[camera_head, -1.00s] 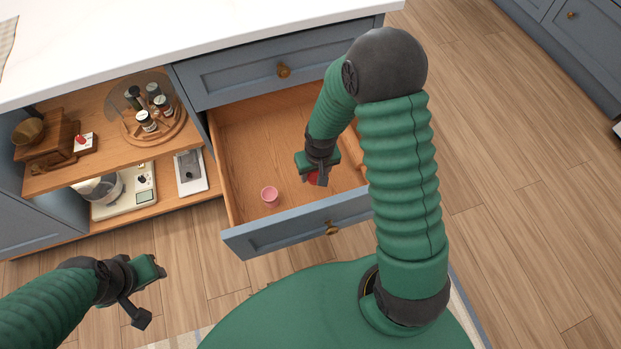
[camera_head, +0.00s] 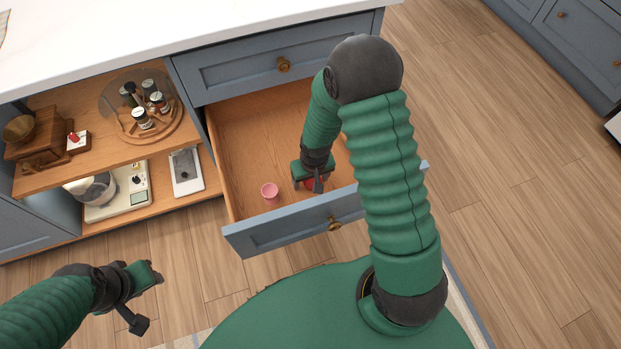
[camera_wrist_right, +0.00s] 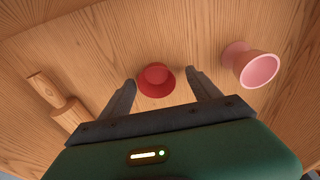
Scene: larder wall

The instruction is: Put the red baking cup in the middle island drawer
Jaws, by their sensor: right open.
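The red baking cup (camera_head: 309,184) is in the open middle island drawer (camera_head: 290,227), partly hidden by my right gripper (camera_head: 314,182) in the head view. In the right wrist view the red cup (camera_wrist_right: 155,79) stands on the wooden drawer floor between the spread fingertips of my right gripper (camera_wrist_right: 160,84). The fingers are open, with a gap on each side of the cup. My left gripper (camera_head: 148,297) is open and empty, over the floor at the lower left of the head view.
A pink cup (camera_head: 270,193) stands in the drawer, left of the red one; it also shows in the right wrist view (camera_wrist_right: 250,66). A wooden rolling pin (camera_wrist_right: 55,101) lies on the other side. A closed drawer (camera_head: 290,66) is above. Open shelves (camera_head: 75,163) are at left.

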